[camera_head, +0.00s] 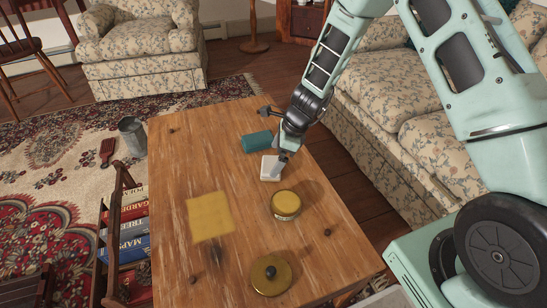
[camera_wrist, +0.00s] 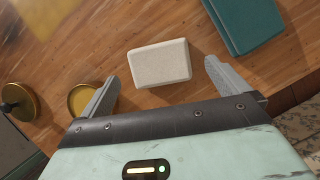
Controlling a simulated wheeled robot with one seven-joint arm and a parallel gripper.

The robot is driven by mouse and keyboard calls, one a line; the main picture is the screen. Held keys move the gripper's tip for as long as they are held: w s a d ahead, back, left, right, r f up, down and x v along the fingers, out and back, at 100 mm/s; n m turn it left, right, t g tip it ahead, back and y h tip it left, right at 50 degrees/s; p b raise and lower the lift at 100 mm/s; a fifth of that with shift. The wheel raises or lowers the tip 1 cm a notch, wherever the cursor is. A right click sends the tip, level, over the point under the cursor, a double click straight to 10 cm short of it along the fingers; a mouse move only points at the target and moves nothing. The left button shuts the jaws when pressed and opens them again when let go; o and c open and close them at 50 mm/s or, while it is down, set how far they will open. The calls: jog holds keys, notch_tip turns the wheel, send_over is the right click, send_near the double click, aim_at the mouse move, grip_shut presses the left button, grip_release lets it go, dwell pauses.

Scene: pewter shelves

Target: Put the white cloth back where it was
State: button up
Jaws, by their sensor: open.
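A white block-shaped thing (camera_head: 270,168), perhaps the white cloth folded up, lies on the wooden table; I see no other white cloth. In the wrist view the white block (camera_wrist: 160,62) lies between and slightly beyond the two fingertips. My gripper (camera_head: 282,157) is open and empty, just above the block, with its fingers (camera_wrist: 161,74) spread to either side. I cannot tell how much height is left between them. A yellow cloth (camera_head: 210,216) lies flat on the table, left of the block.
A teal block (camera_head: 257,142) lies just behind the white one. A round brass tin (camera_head: 285,205) stands in front of it, and a knobbed brass lid (camera_head: 271,274) lies nearer the front edge. The table's left rear (camera_head: 185,150) is clear. A patterned sofa (camera_head: 390,95) stands close on the right.

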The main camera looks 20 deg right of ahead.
jog(key=p+v, duration=0.3)
jog(key=v, duration=0.6)
jog(key=s+a+r+n+g, duration=0.2)
jog(key=s+a+r+n, duration=0.9)
jog(key=s+a+n, duration=0.15)
jog(key=s+r+n+h, duration=0.1)
jog(key=s+r+n, duration=0.2)
jog(key=s+n, duration=0.5)
jog(key=s+d+r+n+h, duration=0.1)
jog(key=s+r+n, duration=0.3)
jog(key=s+n, duration=0.5)
jog(key=shift+s+d+n+h, duration=0.25)
jog(key=shift+n+h, duration=0.2)
jog(key=shift+h, duration=0.35)
